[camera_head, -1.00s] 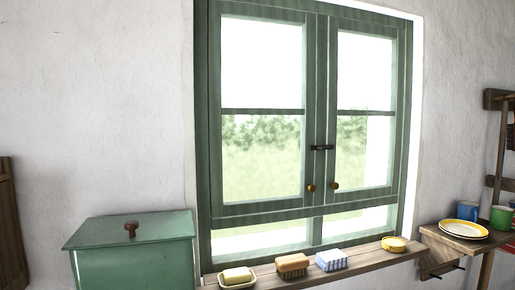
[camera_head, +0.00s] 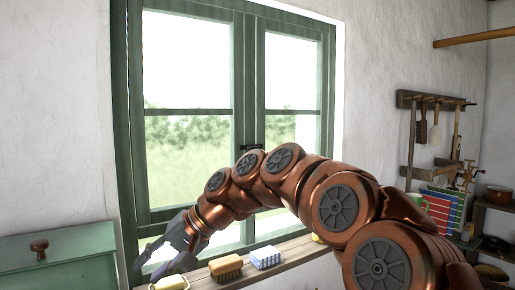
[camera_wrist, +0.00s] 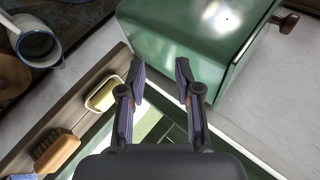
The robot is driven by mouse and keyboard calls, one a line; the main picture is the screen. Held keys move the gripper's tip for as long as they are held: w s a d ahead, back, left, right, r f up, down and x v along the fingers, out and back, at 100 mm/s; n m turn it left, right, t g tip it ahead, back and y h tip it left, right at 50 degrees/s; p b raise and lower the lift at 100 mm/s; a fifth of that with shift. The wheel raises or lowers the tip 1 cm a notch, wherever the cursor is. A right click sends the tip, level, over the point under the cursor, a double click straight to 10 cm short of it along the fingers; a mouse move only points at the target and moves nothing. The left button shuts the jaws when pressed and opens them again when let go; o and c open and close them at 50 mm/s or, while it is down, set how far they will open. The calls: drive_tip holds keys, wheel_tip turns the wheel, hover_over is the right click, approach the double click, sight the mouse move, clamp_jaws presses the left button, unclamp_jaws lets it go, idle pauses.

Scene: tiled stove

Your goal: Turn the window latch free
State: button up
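The window latch (camera_head: 252,147) is a small dark bar lying level across the meeting stiles of the green two-sash window (camera_head: 247,60), at mid height. It shows just above my bent arm in the head view. My gripper (camera_head: 154,264) is low and left of the latch, well apart from it, near the left end of the sill. In the wrist view my gripper (camera_wrist: 160,67) is open and empty, its fingers toward a green box (camera_wrist: 185,45). The latch does not show in the wrist view. My arm hides the lower middle of the window.
The sill (camera_head: 300,250) bears a soap dish (camera_wrist: 105,95), a brush (camera_head: 226,267) and a blue-white block (camera_head: 266,257). The green box (camera_head: 60,255) stands at lower left. A rack (camera_head: 405,140) with hanging tools is on the right wall. Clear air lies before the upper panes.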

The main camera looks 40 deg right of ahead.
drive_tip(key=w+d+r+m+t+y, duration=0.1)
drive_tip(key=w+d+r+m+t, duration=0.25)
drive_tip(key=w+d+r, duration=0.55)
drive_tip(key=m+t+h, duration=0.3)
drive_tip(key=m+t, duration=0.3)
drive_tip(key=t, duration=0.3)
approach(258, 146)
drive_tip(key=w+a, duration=0.1)
drive_tip(key=a, duration=0.1)
drive_tip(key=shift+g, duration=0.25)
drive_tip(key=shift+d+p+x, duration=0.15)
drive_tip(key=shift+p+x, duration=0.65)
drive_tip(key=shift+x, duration=1.2)
drive_tip(key=shift+d+p+x, duration=0.15)
drive_tip(key=shift+p+x, duration=0.65)
drive_tip(key=shift+x, duration=1.2)
drive_tip(key=shift+c, duration=0.2)
clamp_jaws()
